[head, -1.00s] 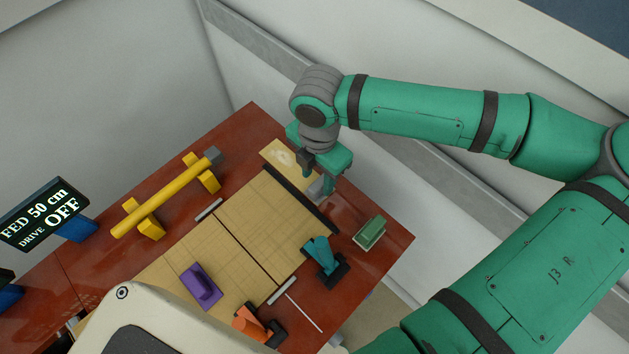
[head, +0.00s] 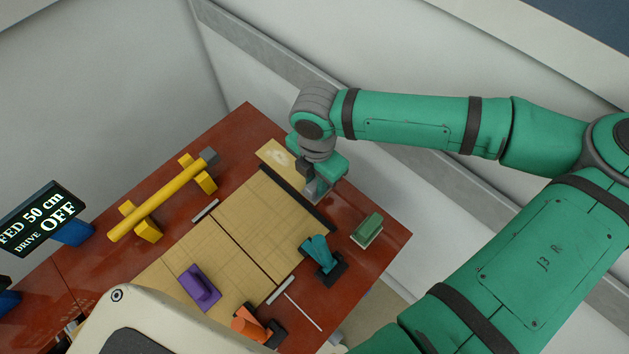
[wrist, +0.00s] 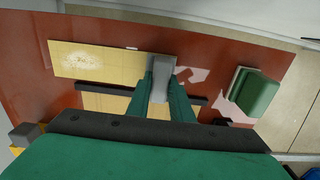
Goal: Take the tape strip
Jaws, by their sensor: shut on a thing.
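My gripper (head: 314,180) points down at the far right part of the table. In the wrist view its two green fingers (wrist: 162,88) are shut on a small grey block (wrist: 162,66). The block also shows below my gripper in the head view (head: 311,192), beside the dark bar. I cannot tell whether a tape strip is on this block or hidden by the fingers. A thin white strip (head: 304,312) lies on the table's near right part, apart from my gripper.
A dark bar (head: 285,188) crosses the tan sheet's (head: 240,215) far end. A green block (head: 368,229) stands right of my gripper. Teal (head: 319,254), orange (head: 250,328) and purple (head: 200,289) pieces and a yellow rod (head: 160,199) stand nearer or left.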

